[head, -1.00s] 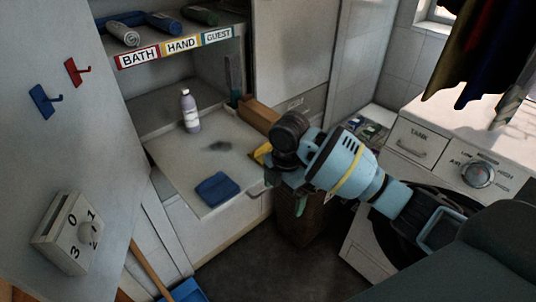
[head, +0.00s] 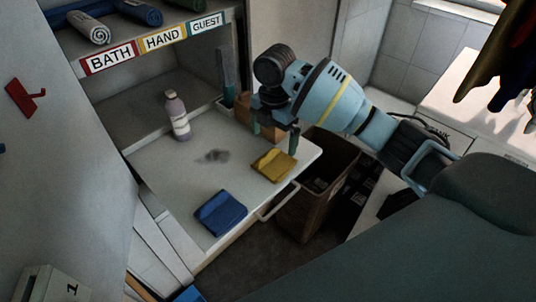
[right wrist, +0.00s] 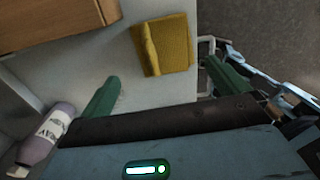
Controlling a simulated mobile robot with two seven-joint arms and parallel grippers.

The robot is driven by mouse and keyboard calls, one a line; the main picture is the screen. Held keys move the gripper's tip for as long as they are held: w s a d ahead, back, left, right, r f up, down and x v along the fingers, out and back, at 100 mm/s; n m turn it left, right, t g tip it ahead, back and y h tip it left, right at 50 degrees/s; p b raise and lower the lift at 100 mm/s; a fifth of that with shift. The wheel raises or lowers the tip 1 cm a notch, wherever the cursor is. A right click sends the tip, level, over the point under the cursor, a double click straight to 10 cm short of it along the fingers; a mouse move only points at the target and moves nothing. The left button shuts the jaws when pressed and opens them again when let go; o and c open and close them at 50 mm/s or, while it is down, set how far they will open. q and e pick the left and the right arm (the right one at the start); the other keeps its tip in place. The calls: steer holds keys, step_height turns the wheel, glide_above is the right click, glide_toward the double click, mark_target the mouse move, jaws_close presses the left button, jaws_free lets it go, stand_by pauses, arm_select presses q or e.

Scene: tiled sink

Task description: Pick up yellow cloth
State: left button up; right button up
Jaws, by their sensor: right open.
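The yellow cloth (head: 274,165) lies folded on the white counter near its right front corner. It also shows in the right wrist view (right wrist: 165,46), ahead of the fingers. My right gripper (head: 276,138) is over the counter's right side, just behind and above the cloth. Its green fingers are spread apart with nothing between them in the right wrist view (right wrist: 157,85). I see a gap between the fingers and the cloth. My left gripper is not in view.
A blue cloth (head: 220,212) lies at the counter's (head: 165,160) front edge. A bottle (head: 177,115) stands further back. A wooden box (head: 258,118) is behind my right gripper. A handle bar (head: 278,203) juts from the front, beside a brown bin (head: 318,205).

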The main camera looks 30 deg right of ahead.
mark_target(275, 161)
steer(key=shift+s, duration=0.45)
step_height(275, 161, down, 2)
steer(key=shift+f, duration=0.45)
steer(key=shift+d+f, duration=0.1)
steer(key=shift+f, duration=2.25)
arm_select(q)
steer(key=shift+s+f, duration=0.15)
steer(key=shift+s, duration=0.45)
arm_select(e)
steer(key=c, duration=0.7)
steer(key=shift+o, duration=0.2)
